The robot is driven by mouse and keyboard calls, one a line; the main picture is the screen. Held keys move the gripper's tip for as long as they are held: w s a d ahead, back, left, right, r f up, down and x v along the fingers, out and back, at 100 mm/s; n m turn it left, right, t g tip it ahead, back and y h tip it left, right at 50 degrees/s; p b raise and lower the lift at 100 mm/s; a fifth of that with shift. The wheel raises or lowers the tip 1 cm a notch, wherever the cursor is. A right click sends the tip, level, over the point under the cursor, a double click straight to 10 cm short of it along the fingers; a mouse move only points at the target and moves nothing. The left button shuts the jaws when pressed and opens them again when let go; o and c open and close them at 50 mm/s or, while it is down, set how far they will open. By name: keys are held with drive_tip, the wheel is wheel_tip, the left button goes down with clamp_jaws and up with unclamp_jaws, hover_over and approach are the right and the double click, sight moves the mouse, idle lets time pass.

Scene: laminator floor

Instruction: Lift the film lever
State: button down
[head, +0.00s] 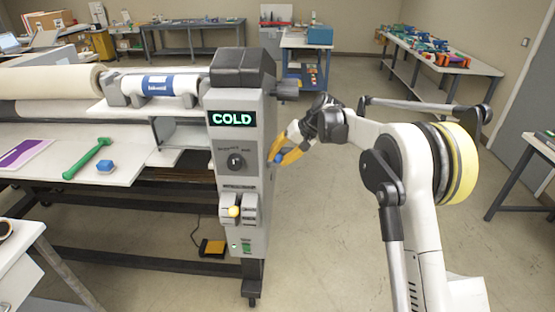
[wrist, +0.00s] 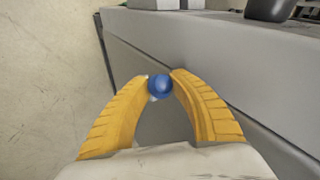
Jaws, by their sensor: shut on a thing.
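The laminator's grey end housing (head: 240,150) carries a COLD display, a black dial and a yellow knob on its front. On its right side is a small blue ball knob (head: 278,158), which looks like the end of the film lever. My gripper (head: 281,155) reaches to it from the right, with yellow fingers. In the wrist view the blue ball (wrist: 160,86) sits between the two fingertips, and my gripper (wrist: 160,79) is shut on it. The lever's shaft is mostly hidden behind the ball and fingers.
A yellow-black foot pedal (head: 212,249) is on the floor below. A workbench (head: 440,60) stands at the back right. The floor right of the housing is clear.

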drive_tip(key=shift+w+r+g, duration=0.25)
drive_tip(key=shift+r+g, duration=0.05)
idle(0.4)
drive_tip(key=c, duration=1.4)
unclamp_jaws()
drive_tip(key=shift+w, duration=0.1)
drive_tip(key=shift+o, duration=0.2)
drive_tip(key=shift+d+r, duration=0.1)
drive_tip(key=v, duration=1.1)
drive_tip(key=shift+d+r, duration=0.3)
